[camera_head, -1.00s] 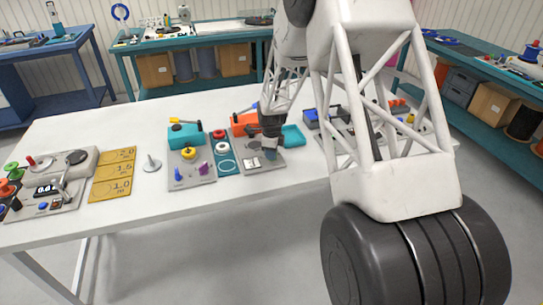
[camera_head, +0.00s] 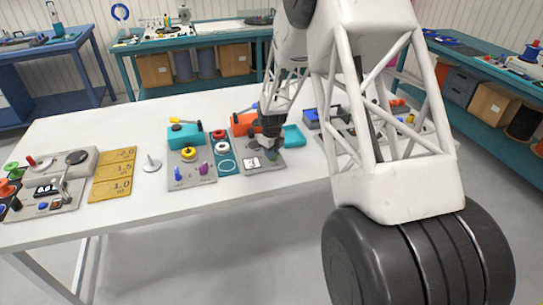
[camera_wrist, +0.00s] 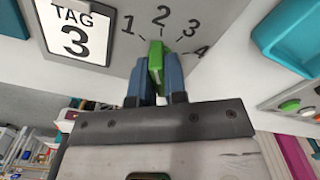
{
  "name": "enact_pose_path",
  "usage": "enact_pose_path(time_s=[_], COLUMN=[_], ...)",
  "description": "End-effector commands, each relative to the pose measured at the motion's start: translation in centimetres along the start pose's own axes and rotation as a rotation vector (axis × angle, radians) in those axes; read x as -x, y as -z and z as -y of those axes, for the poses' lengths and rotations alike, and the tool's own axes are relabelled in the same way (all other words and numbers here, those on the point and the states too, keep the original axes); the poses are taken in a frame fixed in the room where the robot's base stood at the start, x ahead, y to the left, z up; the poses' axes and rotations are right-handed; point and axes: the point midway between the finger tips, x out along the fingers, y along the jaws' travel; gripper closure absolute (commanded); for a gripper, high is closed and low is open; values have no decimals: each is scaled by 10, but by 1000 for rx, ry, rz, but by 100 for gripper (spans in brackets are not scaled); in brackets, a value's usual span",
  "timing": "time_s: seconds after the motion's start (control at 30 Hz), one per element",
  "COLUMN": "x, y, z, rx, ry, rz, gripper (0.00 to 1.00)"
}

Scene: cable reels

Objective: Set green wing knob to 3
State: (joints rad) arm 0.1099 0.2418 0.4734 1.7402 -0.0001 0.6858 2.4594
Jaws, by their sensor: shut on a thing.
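The green wing knob (camera_wrist: 156,62) stands up between the two blue fingers of my gripper (camera_wrist: 155,82) in the wrist view. The fingers are shut on it from either side. Numbers 1, 2, 3 and 4 with tick marks fan around the knob; its upper end lies nearest the 2. A white card reading "TAG 3" (camera_wrist: 76,30) lies on the same grey panel. In the head view my gripper (camera_head: 272,148) is down at the grey panel (camera_head: 250,165), and a little green shows below it. The knob's base is hidden.
A teal tray (camera_head: 293,135) lies just right of the panel. An orange box (camera_head: 245,122) stands behind it, and a panel with blue and purple knobs (camera_head: 190,176) is to the left. Yellow plates (camera_head: 111,172) lie farther left. The table's front is clear.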

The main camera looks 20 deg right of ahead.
Motion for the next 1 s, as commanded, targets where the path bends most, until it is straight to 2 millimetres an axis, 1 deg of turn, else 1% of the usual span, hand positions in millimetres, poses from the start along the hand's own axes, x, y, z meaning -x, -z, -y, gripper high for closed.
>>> enact_pose_path(time_s=[0.2, 0.4, 0.7, 0.73, 0.87, 0.9, 1.0], x=[1, 1, 0, 0, 0, 0, 0], y=[0, 0, 0, 0, 0, 0, 0], z=[0, 0, -1, -1, 0, 0, 0], rx=[-169, -289, -312, -312, -311, -311, -311], ry=[0, 0, -1, 0, 0, 0, 0], rz=[0, 0, 0, 0, 0, 0, 0], gripper=[100, 100, 100, 86, 66, 64, 64])
